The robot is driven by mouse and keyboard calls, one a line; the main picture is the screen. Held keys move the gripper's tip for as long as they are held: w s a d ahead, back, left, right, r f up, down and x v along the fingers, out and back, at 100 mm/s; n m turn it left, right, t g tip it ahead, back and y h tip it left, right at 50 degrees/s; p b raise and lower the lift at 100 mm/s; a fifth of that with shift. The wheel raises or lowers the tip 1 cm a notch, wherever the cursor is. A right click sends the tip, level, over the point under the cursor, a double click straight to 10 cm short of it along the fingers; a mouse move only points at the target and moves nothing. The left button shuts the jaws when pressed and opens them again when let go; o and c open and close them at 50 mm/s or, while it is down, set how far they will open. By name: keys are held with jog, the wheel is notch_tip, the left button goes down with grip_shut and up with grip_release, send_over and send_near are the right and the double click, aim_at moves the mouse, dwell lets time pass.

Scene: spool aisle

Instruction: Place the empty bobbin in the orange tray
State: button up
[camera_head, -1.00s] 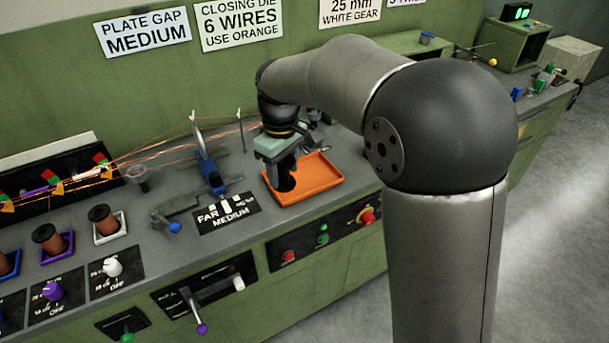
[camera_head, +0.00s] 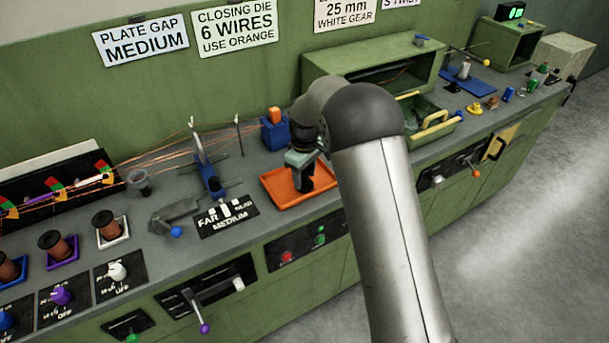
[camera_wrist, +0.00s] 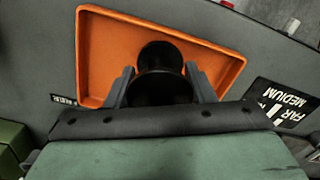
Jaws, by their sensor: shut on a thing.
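The orange tray (camera_head: 288,196) lies on the grey bench top. It also shows in the wrist view (camera_wrist: 103,52), where it fills the upper middle. The black empty bobbin (camera_wrist: 160,58) is between the two fingers of my gripper (camera_wrist: 160,85), over the tray. I cannot tell whether the bobbin touches the tray floor.
A blue block with an orange top (camera_head: 275,130) stands behind the tray. A blue clamp-like stand (camera_head: 212,182) is to the left, beside the FAR/MEDIUM plate (camera_head: 226,216). A green open bin with a yellow handle (camera_head: 430,122) is to the right. Copper wires run across the bench's back left.

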jog(key=shift+f, duration=0.5)
jog(key=shift+f, duration=0.2)
jog(key=o, duration=1)
jog(key=shift+c, duration=0.2)
jog(key=shift+r, duration=0.2)
